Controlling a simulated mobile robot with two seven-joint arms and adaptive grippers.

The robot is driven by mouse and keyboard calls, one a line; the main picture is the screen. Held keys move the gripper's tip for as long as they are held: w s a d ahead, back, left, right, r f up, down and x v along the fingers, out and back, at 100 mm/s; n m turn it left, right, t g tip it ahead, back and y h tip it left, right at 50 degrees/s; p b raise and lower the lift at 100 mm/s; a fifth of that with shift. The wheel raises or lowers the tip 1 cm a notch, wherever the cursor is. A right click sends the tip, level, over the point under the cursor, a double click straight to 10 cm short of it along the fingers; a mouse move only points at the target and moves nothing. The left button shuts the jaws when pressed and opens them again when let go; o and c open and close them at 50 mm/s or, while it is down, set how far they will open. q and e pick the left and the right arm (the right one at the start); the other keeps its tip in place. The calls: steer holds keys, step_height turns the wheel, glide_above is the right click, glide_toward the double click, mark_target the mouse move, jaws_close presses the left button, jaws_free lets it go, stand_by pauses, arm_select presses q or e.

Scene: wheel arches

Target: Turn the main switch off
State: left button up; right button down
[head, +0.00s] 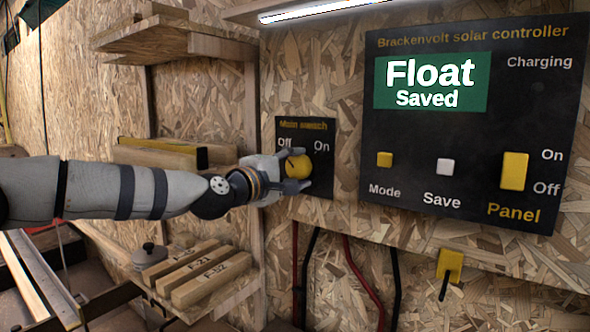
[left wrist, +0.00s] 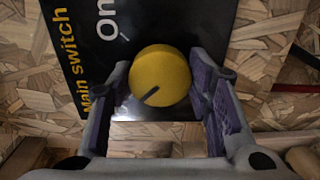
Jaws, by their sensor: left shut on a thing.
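The main switch is a dark plate (head: 322,135) with a round yellow knob (head: 296,167), marked Off at upper left and On at upper right. My left gripper (head: 299,168) reaches in from the left and is shut on the knob, one finger above it and one below. In the left wrist view the yellow knob (left wrist: 162,78) sits between the two purple-padded fingers. Its black pointer line is at the lower left there, which is the Off side; the Off label is hidden in that view. My right gripper is not in view.
The solar controller (head: 470,120) is right of the switch, its screen (head: 432,82) reading Float, Saved. It has a Mode button (head: 384,159), a Save button (head: 445,167) and a Panel rocker (head: 513,171). Labelled wooden blocks (head: 212,280) lie on a shelf below my left arm. Cables hang under the switch.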

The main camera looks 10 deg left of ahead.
arm_select(q)
steer(key=o, duration=1.1)
steer(key=shift+d, duration=0.1)
steer(key=shift+o, duration=0.2)
steer(key=v, duration=1.2)
